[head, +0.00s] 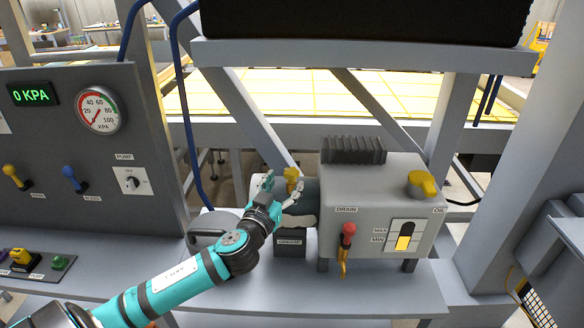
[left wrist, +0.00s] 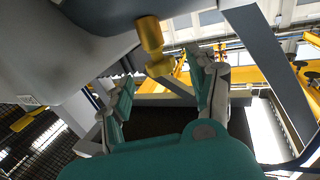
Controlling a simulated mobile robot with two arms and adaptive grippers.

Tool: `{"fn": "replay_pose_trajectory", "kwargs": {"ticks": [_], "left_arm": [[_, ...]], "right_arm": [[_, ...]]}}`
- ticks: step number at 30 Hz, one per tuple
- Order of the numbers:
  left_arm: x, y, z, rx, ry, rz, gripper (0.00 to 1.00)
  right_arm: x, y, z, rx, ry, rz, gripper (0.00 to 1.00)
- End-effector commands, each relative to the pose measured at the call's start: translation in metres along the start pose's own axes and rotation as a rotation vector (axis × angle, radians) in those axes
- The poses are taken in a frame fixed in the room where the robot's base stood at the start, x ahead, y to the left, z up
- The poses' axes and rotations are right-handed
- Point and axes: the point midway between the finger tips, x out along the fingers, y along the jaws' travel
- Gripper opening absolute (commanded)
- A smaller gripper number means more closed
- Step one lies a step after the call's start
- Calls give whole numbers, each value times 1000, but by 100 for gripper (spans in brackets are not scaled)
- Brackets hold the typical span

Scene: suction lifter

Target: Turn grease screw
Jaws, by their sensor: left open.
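The yellow grease screw (head: 291,177) stands at the left end of the grey pump housing (head: 372,205), above a block labelled GREASE (head: 289,243). My left gripper (head: 283,187) is open, with its fingers at the screw. In the left wrist view the yellow screw (left wrist: 151,36) juts from the grey housing, and the open fingers (left wrist: 162,78) point toward it, one on each side. I cannot tell whether either finger touches it. My right gripper is not in view.
The pump housing carries a red drain handle (head: 348,230), a yellow oil cap (head: 422,184) and a level gauge (head: 404,236). A control panel (head: 70,150) with a pressure gauge (head: 98,109) stands left. A blue hose (head: 187,110) hangs behind my arm.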

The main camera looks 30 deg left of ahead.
Motion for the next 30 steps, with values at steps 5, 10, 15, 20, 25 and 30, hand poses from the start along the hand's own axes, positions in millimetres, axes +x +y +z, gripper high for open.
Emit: {"fn": "replay_pose_trajectory", "kwargs": {"ticks": [5,10,15,20,25,30], "left_arm": [[34,0,-3,0,1,-2,60],[52,0,-1,-2,0,-1,60],[58,0,0,-1,0,0,60],[58,0,1,-1,-1,0,60],[57,0,1,-1,-1,0,44],[57,0,1,-1,-1,0,22]], "right_arm": [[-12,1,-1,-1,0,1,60],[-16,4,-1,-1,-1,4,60],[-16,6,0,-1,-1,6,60],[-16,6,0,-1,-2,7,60],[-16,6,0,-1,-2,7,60],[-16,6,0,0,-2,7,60]]}}
